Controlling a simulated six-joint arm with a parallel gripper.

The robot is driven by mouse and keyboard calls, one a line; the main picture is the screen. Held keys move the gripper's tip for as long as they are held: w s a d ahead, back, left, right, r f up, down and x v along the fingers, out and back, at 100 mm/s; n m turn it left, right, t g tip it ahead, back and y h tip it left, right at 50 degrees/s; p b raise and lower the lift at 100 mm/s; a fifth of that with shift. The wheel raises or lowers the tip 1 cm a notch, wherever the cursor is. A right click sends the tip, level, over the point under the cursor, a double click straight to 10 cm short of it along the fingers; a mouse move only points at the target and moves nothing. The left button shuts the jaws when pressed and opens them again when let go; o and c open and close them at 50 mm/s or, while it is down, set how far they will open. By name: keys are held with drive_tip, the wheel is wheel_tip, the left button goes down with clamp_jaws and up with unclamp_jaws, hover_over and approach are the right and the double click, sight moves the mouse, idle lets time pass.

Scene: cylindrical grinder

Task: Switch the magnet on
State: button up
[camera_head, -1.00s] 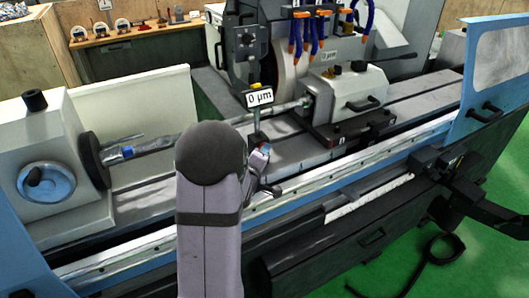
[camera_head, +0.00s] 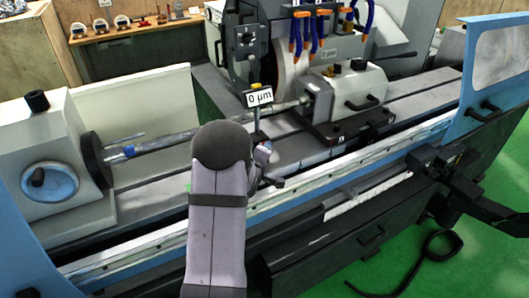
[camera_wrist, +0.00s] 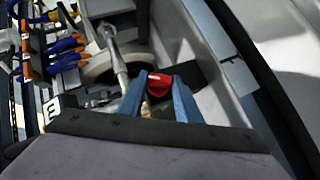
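A red knob (camera_wrist: 159,84) shows in the wrist view, between the two blue fingers of my gripper (camera_wrist: 161,78). The fingers stand apart on either side of it; I cannot tell whether they touch it. Any on or off marking on the knob is not readable. In the head view my gripper (camera_head: 263,155) is mostly hidden behind my arm, low at the gauge stand. A gauge display (camera_head: 259,97) reading 0 µm stands just above it.
A long shaft (camera_head: 165,143) runs between the left headstock (camera_head: 40,140) and the right tailstock (camera_head: 350,92). The grinding wheel (camera_head: 287,62) and blue-orange coolant hoses (camera_head: 312,35) are behind. A rail (camera_head: 330,175) crosses in front.

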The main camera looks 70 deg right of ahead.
drive_tip(key=shift+c, duration=0.7)
drive_tip(key=shift+r, duration=0.1)
drive_tip(key=shift+s+d+r+m+t+y+p, duration=0.2)
drive_tip(key=shift+m+t+y+p, duration=0.9)
drive_tip(key=shift+p, duration=1.1)
drive_tip(key=shift+s+d+r+m+t+y+p, duration=0.15)
drive_tip(key=shift+m+t+y+p, duration=0.55)
drive_tip(key=shift+y+p, duration=1.05)
drive_tip(key=shift+s+d+r+m+t+y+p, duration=0.15)
drive_tip(key=shift+m+t+y+p, duration=0.7)
drive_tip(key=shift+p, duration=1.75)
drive_tip(key=shift+d, duration=0.1)
drive_tip(key=o, duration=1)
drive_tip(key=shift+f, duration=0.1)
